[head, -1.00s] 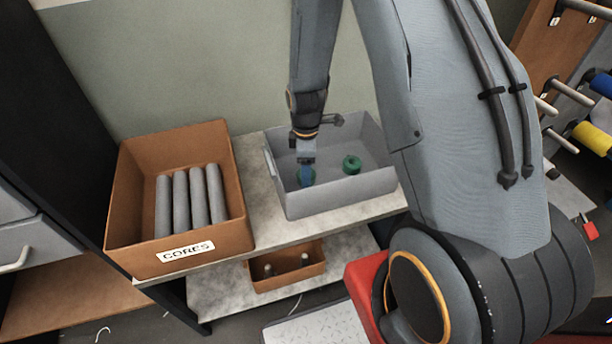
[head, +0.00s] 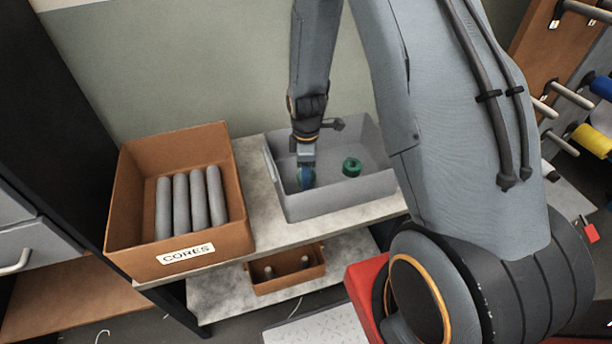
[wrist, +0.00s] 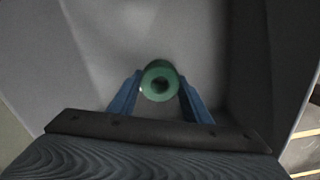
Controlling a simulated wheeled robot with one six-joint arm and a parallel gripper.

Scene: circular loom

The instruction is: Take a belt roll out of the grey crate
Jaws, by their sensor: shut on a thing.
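The grey crate (head: 345,200) stands on the upper shelf, right of the brown box. My gripper (head: 306,180) reaches down into its left part. In the wrist view my gripper (wrist: 160,92) has its two blue fingers shut on a green belt roll (wrist: 160,80), one on each side. The roll's round end with its dark centre hole faces the camera. In the head view the held roll is mostly hidden behind the fingers. A second green belt roll (head: 352,167) lies in the crate to the right, apart from my gripper.
A brown box labelled CORES (head: 180,245) holds several grey cylinders, left of the crate. A smaller brown box (head: 290,283) sits on the lower shelf. A peg rack with blue and yellow rolls (head: 592,138) stands at the far right.

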